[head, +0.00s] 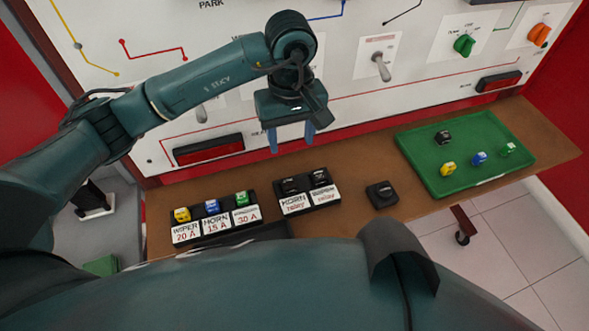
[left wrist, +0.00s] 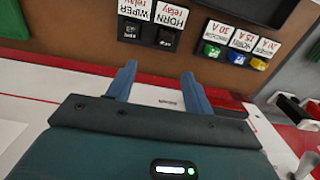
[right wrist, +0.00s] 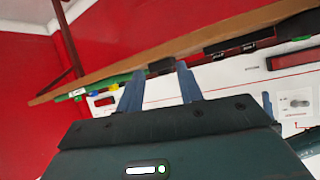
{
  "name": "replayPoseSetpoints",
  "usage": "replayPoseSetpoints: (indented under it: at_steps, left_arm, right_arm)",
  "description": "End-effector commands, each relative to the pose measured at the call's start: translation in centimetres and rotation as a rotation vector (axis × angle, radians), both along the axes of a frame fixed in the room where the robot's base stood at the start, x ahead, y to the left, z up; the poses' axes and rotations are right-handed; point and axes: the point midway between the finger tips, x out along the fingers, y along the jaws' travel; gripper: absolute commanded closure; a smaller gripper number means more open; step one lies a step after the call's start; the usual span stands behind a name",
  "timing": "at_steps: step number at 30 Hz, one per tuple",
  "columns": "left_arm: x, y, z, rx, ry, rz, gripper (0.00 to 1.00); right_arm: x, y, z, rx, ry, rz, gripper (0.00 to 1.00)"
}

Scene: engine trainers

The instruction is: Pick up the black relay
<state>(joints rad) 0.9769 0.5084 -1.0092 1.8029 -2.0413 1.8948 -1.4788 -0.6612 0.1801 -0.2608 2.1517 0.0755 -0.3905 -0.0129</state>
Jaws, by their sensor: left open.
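A black relay (head: 443,137) lies in the green tray (head: 420,155) at the right of the brown shelf. My left gripper (head: 291,142) is open and empty, pointing down above the shelf's back edge, behind the relay block and well left of the tray. My right gripper (right wrist: 158,88) is open and empty in the right wrist view; the head view does not show it.
A square black piece (head: 381,194) stands on the shelf (head: 355,175) between relay block and tray. Yellow (head: 448,169), blue (head: 479,158) and green (head: 507,149) fuses lie in the tray. A labelled fuse block (head: 215,225) stands left. The white panel (head: 350,100) rises behind.

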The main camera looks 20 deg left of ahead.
Motion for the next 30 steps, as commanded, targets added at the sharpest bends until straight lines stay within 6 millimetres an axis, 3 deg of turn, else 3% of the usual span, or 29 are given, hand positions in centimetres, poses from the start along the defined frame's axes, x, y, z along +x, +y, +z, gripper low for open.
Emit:
replayPoseSetpoints:
  at_steps: [10,17,25,30]
  left_arm:
    - [-0.3,-0.1,-6.2,-0.001,0.007,-0.001,0.48]
    - [-0.3,0.0,-7.9,-0.003,0.004,-0.001,0.48]
    - [-1.0,0.3,-11.7,-0.002,0.006,0.001,0.48]
    - [-0.9,0.3,-12.7,-0.002,0.002,0.0,0.48]
  right_arm:
    - [-1.1,0.0,-0.8,-0.012,0.034,0.004,0.64]
    - [-0.9,0.0,-0.5,-0.015,0.03,0.004,0.64]
    - [-0.8,0.0,0.3,-0.026,0.022,0.007,0.64]
    - [-0.8,0.0,0.2,-0.028,0.023,0.008,0.64]
